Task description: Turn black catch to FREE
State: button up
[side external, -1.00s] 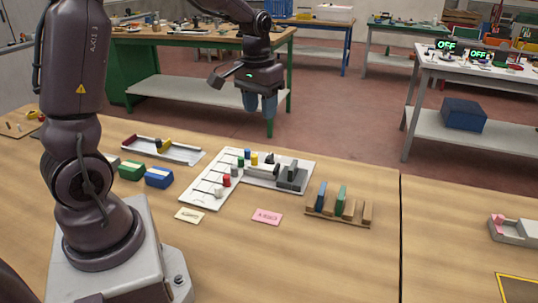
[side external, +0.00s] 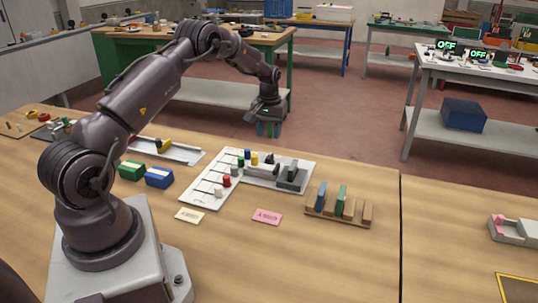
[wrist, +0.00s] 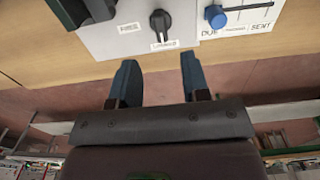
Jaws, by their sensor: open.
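The black catch (wrist: 160,21) is a small turning knob on a pale plate (wrist: 105,38) at the top of the wrist view. Its raised grip runs nearly up and down there, towards a small label (wrist: 164,46) below it. A second label (wrist: 130,27) is to its left. Their print is too small to read surely. In the side view, the catch (side external: 269,157) is a small dark spot near the board's far edge. My gripper (side external: 268,130) is open and empty beyond that edge, apart from the catch. Its two blue fingers (wrist: 159,62) show in the wrist view.
A blue slider knob (wrist: 215,15) sits right of the catch and a dark grey block (wrist: 85,12) left of it. The white board (side external: 205,195) carries several coloured pegs. A wooden rack (side external: 338,216) stands right. The table's front is mostly clear.

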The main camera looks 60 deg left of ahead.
aim_at(269, 156)
notch_tip(269, 156, down, 9)
jog(key=shift+r, duration=0.2)
grip_shut()
